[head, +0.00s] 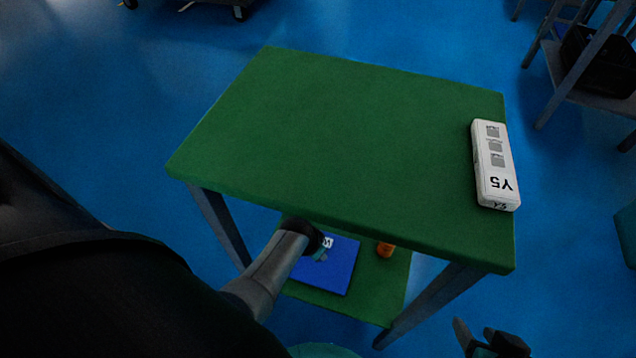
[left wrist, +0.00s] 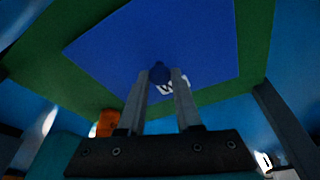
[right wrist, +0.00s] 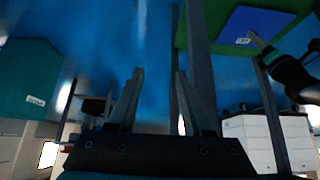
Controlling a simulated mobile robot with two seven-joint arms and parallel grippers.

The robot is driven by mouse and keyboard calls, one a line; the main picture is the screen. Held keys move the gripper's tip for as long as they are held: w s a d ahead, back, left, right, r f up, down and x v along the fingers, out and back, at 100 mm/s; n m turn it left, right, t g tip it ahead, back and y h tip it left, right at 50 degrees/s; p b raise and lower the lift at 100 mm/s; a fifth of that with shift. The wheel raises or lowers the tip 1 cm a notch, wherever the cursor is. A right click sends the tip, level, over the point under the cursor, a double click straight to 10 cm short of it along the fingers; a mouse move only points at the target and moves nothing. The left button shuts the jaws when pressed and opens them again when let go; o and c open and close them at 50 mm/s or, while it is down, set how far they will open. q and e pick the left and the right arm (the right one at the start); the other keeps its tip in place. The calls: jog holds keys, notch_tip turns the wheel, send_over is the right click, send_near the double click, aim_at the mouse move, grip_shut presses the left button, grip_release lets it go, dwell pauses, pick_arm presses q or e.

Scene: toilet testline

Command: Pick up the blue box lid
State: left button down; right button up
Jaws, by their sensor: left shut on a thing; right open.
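The blue box lid (head: 335,275) lies flat on the green lower shelf of the table, with a white label on it. It also shows in the left wrist view (left wrist: 200,40) and in the right wrist view (right wrist: 262,22). My left gripper (left wrist: 167,78) is shut on the lid's small dark blue knob (left wrist: 158,72). In the head view my left arm partly covers the lid. My right gripper (head: 482,338) is open and empty, at the lower right, clear of the table; its fingers also show in the right wrist view (right wrist: 158,78).
The green tabletop (head: 340,140) overhangs the lower shelf (head: 393,290). A white box (head: 494,160) marked Y5 lies at the tabletop's right edge. An orange object (head: 386,250) sits on the shelf beside the lid. Table legs (head: 430,300) stand near both arms.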

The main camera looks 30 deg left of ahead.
pick_arm(q)
jog(key=shift+r, duration=0.15)
pick_arm(e)
jog(key=shift+d, duration=0.1)
pick_arm(q)
jog(key=shift+r+p, duration=0.4)
jog(key=shift+p, duration=0.05)
jog(key=shift+r+p, duration=0.7)
jog(key=shift+r, duration=0.15)
notch_tip(320, 180, up, 7)
jog(key=p, duration=0.5)
pick_arm(e)
jog(key=s+d+f+g, duration=0.1)
jog(key=s+f+g, duration=0.1)
jog(key=f, duration=0.4)
jog(key=s+d+f+g+h, duration=0.1)
jog(key=s+f+g, duration=0.1)
jog(key=f, duration=0.4)
jog(key=shift+s+d, duration=0.35)
jog(key=shift+s, duration=0.35)
pick_arm(q)
jog(key=shift+r, duration=0.1)
pick_arm(e)
jog(key=shift+f, duration=0.1)
